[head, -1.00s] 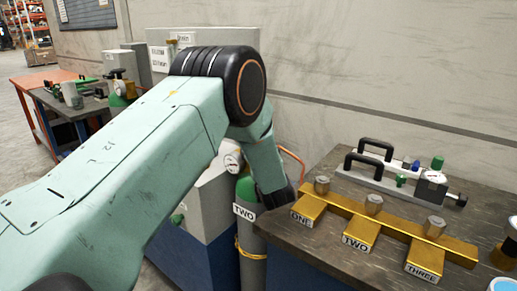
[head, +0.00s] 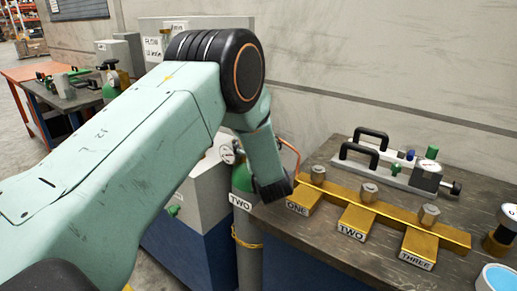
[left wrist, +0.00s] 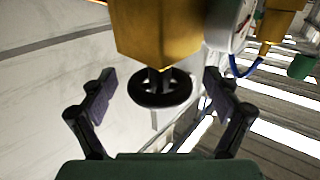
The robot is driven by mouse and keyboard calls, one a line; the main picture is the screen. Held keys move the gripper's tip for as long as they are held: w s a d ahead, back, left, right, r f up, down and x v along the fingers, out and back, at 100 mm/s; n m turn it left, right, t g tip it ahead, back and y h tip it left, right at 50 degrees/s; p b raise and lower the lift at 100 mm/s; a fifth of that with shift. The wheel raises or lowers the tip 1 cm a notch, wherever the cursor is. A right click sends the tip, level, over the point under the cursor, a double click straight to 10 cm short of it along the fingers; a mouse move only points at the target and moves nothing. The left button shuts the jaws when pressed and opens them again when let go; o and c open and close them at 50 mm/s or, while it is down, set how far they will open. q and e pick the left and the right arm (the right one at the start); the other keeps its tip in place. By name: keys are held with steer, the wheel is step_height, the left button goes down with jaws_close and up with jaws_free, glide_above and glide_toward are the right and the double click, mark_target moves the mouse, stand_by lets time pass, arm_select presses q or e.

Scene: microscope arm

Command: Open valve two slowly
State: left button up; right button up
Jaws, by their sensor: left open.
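A cylinder with a green shoulder (head: 243,177) and a TWO label (head: 240,202) stands beside the bench, partly behind my left arm. A brass manifold (head: 385,210) lies on the bench, with blocks labelled ONE (head: 297,208), TWO (head: 352,231) and THREE (head: 416,260). In the left wrist view, a black spoked handwheel (left wrist: 160,101) sits under a brass body (left wrist: 158,35); no number shows on it. My left gripper (left wrist: 160,92) is open, one finger on each side of the handwheel, with gaps visible. In the head view its fingers are hidden. My right gripper is out of view.
A round gauge (left wrist: 228,22) is close to the right finger, with a blue tube (left wrist: 243,70) beside it. A grey unit with black handles (head: 400,168) stands behind the manifold. A cup with blue contents (head: 498,278) is at the bench's right.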

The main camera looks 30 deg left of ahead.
arm_select(q)
steer(key=v, duration=1)
steer(key=shift+s+d, duration=0.3)
steer(key=shift+w+a, duration=0.1)
steer(key=x, duration=1.1)
steer(key=shift+w+a, duration=0.3)
steer(key=shift+d+r, duration=0.1)
